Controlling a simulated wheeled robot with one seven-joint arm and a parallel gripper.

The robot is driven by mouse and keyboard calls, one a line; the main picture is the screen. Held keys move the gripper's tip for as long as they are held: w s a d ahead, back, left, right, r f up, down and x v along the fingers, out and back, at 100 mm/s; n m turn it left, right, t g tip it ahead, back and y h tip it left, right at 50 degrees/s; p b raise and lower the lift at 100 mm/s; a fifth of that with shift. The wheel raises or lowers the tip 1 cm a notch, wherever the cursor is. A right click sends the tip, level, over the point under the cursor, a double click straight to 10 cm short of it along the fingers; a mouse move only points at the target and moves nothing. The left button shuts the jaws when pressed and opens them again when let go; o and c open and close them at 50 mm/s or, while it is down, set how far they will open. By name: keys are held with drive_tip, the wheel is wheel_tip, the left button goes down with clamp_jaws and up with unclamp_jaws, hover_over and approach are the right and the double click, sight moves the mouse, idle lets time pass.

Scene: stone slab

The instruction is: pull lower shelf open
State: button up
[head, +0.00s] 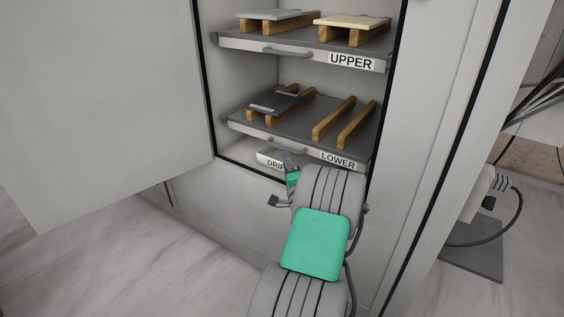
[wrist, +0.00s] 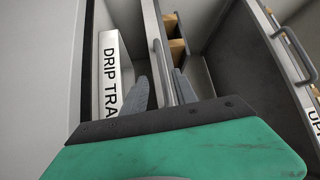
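The lower shelf (head: 334,107) is a dark pull-out tray with a pale front labelled LOWER, inside the open cabinet. Its bar handle (head: 287,147) is on the left half of that front. My gripper (head: 281,181) is in front of the cabinet, just below the handle in the head view, with its fingers apart. In the wrist view the handle (wrist: 160,55) runs lengthwise and its near end appears between the two fingers of my gripper (wrist: 162,80). I cannot tell whether either finger touches it.
The upper shelf (head: 350,45) above carries two plates on wooden bars. The lower shelf has wooden bars (head: 334,119) and a dark plate (head: 273,101). A drip tray (head: 266,158) lies underneath. The cabinet door (head: 110,90) stands open at left. Cables hang at right.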

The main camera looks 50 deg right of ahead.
sight(282, 147)
drive_tip(key=x, duration=0.7)
drive_tip(key=shift+w+r, duration=0.15)
drive_tip(key=shift+c, duration=0.5)
clamp_jaws()
idle(0.6)
